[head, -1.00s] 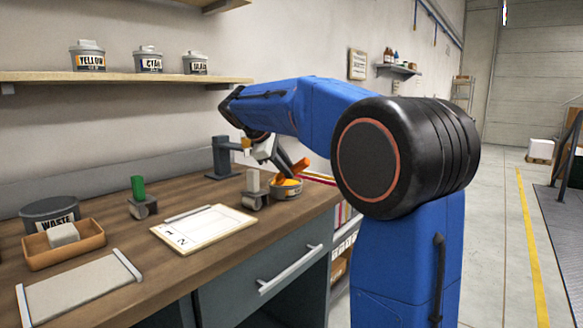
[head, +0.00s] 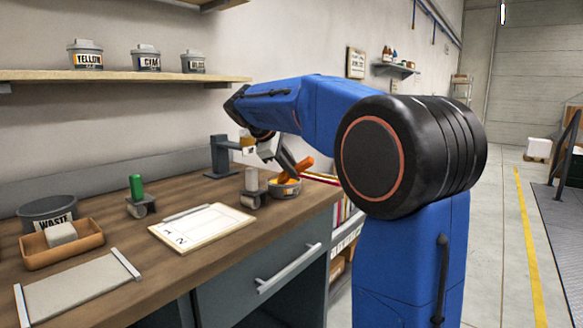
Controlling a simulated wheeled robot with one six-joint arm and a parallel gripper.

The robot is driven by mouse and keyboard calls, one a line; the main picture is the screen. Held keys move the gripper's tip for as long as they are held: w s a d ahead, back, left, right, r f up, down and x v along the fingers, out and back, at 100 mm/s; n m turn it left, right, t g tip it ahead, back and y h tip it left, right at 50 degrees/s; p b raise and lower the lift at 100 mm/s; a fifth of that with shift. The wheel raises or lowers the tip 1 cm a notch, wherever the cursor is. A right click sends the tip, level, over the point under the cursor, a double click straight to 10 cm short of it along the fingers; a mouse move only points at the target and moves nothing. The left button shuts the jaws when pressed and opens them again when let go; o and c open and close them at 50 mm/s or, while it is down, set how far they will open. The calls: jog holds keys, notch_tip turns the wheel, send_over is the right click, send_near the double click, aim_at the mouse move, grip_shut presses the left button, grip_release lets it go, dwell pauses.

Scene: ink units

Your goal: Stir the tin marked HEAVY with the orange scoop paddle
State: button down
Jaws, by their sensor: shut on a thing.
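My gripper (head: 287,160) is over the back right of the workbench, shut on the orange scoop paddle (head: 303,166). The paddle is tilted, its handle end up to the right and its lower end down at the mouth of an open tin. How deep the paddle's lower end sits in the tin cannot be told.
A grey-handled roller (head: 252,188) stands just left of the tin, and a dark stand (head: 219,158) behind. A green-handled roller (head: 138,196), a white board (head: 203,226), a WASTE tin (head: 47,214) and an orange-brown tray (head: 62,246) lie further left. Lidded tins line the shelf (head: 120,75).

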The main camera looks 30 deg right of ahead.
jog(key=shift+r, duration=0.15)
notch_tip(320, 180, up, 8)
jog(key=shift+r, duration=0.25)
dwell(0.4)
